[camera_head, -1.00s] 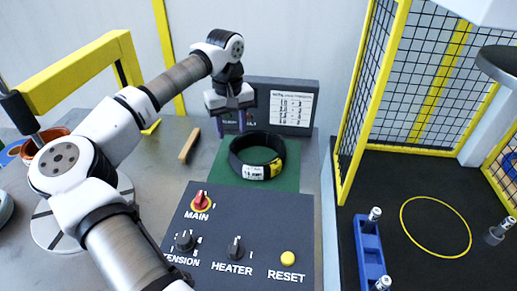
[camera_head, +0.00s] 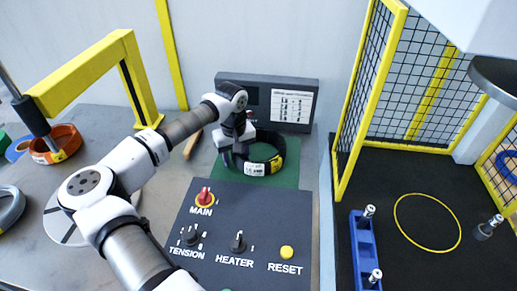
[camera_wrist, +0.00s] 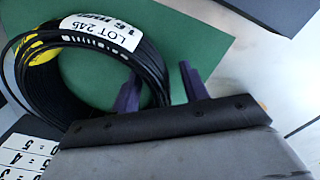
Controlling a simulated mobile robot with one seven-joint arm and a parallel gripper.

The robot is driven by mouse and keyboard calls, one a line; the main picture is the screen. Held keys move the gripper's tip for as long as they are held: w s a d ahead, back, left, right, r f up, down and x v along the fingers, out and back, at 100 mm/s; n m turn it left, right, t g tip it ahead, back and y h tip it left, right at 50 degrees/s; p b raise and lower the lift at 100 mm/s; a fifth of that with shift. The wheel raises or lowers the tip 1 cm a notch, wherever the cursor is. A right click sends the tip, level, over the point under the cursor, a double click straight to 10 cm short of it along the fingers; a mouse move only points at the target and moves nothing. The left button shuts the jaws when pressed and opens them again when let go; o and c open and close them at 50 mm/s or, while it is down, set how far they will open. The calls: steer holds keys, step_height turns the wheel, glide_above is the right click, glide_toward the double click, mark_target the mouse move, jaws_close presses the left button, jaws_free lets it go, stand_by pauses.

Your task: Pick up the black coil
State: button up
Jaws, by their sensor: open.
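The black coil (camera_head: 281,151) lies flat on a green mat (camera_head: 289,178), with a white and yellow label on its near side. It also shows in the wrist view (camera_wrist: 45,100), where the label reads "LOT 245". My gripper (camera_head: 233,158) is low at the coil's left side. In the wrist view its two purple fingers (camera_wrist: 158,76) are apart, with the coil's wall running between them. One finger appears on the coil's inner side and the other outside it over the mat. Whether the fingers touch the coil is unclear.
A dark panel with a white chart (camera_head: 293,105) stands behind the mat. A control box (camera_head: 245,215) with knobs is in front. A wooden piece (camera_head: 192,146) lies to the left. A yellow-framed mesh fence (camera_head: 372,95) rises to the right.

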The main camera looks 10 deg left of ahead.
jaws_close()
stand_by(1.3)
steer(key=shift+w+r, duration=0.1)
steer(key=shift+r, duration=0.05)
